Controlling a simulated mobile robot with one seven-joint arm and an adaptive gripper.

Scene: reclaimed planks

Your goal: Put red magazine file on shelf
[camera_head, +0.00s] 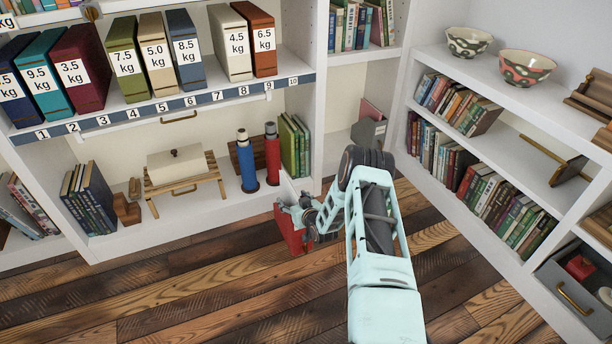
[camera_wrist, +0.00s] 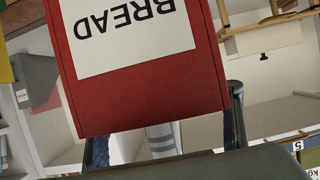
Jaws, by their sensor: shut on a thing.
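The red magazine file (camera_head: 290,238) is at my gripper (camera_head: 302,214), in front of the lower part of the white bookcase and over the plank floor. In the wrist view the red magazine file (camera_wrist: 150,97) fills the upper middle, with a white label reading BREAD upside down. My gripper (camera_wrist: 165,142) is shut on it, with a dark finger at each side. My arm hides part of it in the head view. The white shelf (camera_head: 215,205) behind it holds several things. A numbered shelf (camera_head: 150,110) above carries weight-labelled files.
On the lower shelf stand a blue cylinder (camera_head: 246,165), a red cylinder (camera_head: 272,155), green books (camera_head: 294,148) and a cream box (camera_head: 178,163) on a wooden rack. A grey file (camera_head: 368,132) stands in the corner. The numbered shelf is bare right of slot 9's file.

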